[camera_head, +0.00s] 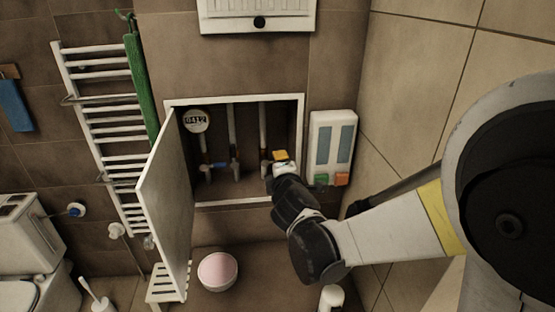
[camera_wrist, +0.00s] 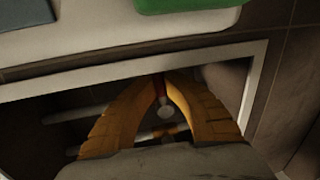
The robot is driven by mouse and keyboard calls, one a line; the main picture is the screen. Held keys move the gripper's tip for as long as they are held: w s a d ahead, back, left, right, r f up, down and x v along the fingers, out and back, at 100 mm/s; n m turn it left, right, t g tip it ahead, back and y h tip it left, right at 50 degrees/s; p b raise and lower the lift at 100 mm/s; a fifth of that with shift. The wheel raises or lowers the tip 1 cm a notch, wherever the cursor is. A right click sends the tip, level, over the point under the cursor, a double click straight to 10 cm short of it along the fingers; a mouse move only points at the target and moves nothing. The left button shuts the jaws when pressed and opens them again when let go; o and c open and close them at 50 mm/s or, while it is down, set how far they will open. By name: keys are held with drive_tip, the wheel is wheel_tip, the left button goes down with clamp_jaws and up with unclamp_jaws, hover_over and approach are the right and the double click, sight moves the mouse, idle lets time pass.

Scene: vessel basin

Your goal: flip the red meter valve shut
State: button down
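My gripper (camera_head: 280,157) reaches into the open wall cabinet (camera_head: 300,145), at its right side by the right-hand pipe (camera_head: 262,125). In the wrist view, its two orange fingers (camera_wrist: 165,75) arch inward and their tips are close together. A narrow red piece, likely the red meter valve's handle (camera_wrist: 158,87), shows between the fingers near the tips. A pale round end (camera_wrist: 166,111) is just below it. I cannot tell whether the tips pinch the red piece or only lie against it. In the head view the gripper hides the red valve.
A white cabinet door (camera_head: 165,205) stands open at the left. A round meter (camera_head: 196,121) and a blue handle (camera_head: 219,165) are inside. A two-part dispenser (camera_head: 332,145) hangs just right of the cabinet, close to my gripper. A pink-topped bowl (camera_head: 217,271) stands below.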

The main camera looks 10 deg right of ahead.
drive_tip(key=shift+f+m, duration=0.2)
drive_tip(key=shift+m, duration=0.2)
drive_tip(key=c, duration=1.5)
unclamp_jaws()
drive_tip(key=shift+s, duration=0.1)
drive_tip(key=s+r, duration=0.2)
drive_tip(key=s, duration=0.9)
drive_tip(key=shift+s+r, duration=0.2)
drive_tip(key=shift+s, duration=0.15)
